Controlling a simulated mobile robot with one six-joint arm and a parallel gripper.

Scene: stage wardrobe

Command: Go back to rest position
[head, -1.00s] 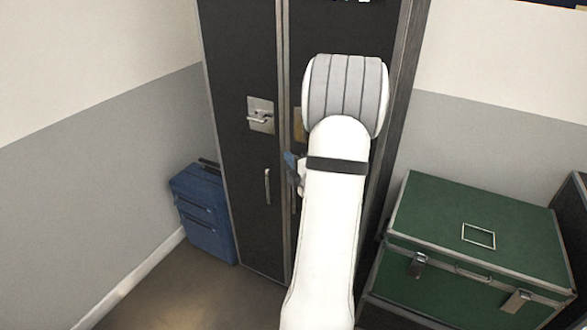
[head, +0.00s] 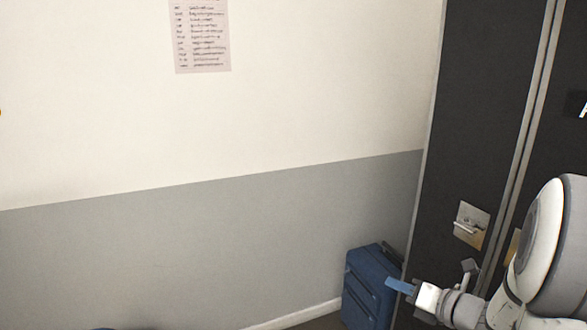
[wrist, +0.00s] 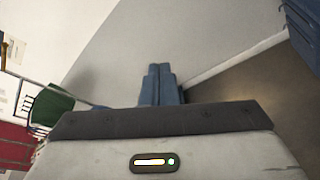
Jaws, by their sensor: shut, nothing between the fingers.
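My gripper (head: 399,286) is at the lower right of the head view, with blue fingers pointing left. In the wrist view its two blue fingers (wrist: 161,86) lie side by side, shut with nothing between them. In the head view it is in front of the dark wardrobe case and overlaps the right edge of the blue suitcase. My white and grey arm fills the lower right corner.
The tall black wardrobe case (head: 479,110) with a latch stands at the right. A blue suitcase (head: 366,290) stands beside it on the floor. A paper list (head: 201,35) hangs on the wall. The wrist view shows a green item (wrist: 50,106) and a red one (wrist: 18,145) at left.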

